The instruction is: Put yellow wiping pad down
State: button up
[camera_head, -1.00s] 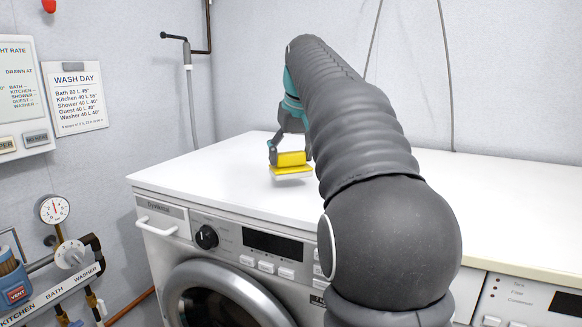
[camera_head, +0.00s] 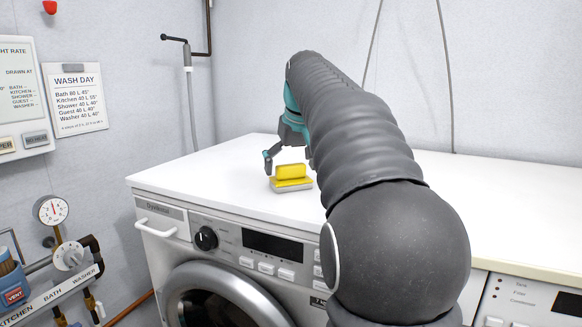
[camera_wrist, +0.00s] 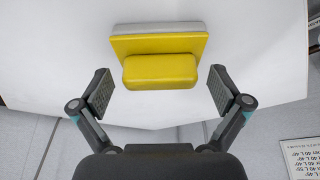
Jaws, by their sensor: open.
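The yellow wiping pad (camera_head: 290,172) has a yellow block-like grip on a yellow plate with a pale grey-white underside. It sits flat on the white top of the washing machine. In the wrist view the pad (camera_wrist: 160,71) is ahead of my gripper (camera_wrist: 160,92), whose two fingers are spread wide, one on each side of the grip with gaps between. My gripper is open and holds nothing. In the head view my gripper (camera_head: 284,158) is just above and behind the pad, with its right finger partly hidden by my arm.
The washing machine top (camera_head: 220,170) is clear around the pad. A white worktop (camera_head: 510,200) continues to the right. Behind are a grey wall and a hanging pipe (camera_head: 188,70). A gauge (camera_head: 53,210) and valves are on the left wall.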

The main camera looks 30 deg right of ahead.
jog(key=shift+r, duration=0.1)
jog(key=d+p+v, duration=0.1)
jog(key=p+v, duration=0.1)
jog(key=v, duration=1)
jog(key=s+a+f, duration=1)
jog(key=a+f, duration=0.1)
jog(key=s+a+f, duration=0.3)
jog(key=s+f, duration=0.3)
jog(key=f, duration=0.4)
jog(key=s+a+f+n+t, duration=0.1)
jog(key=s+a+f, duration=0.2)
jog(key=s+f, duration=0.4)
notch_tip(320, 180, down, 4)
jog(key=shift+s+r+y, duration=0.1)
jog(key=shift+s+y, duration=0.05)
jog(key=shift+y, duration=0.15)
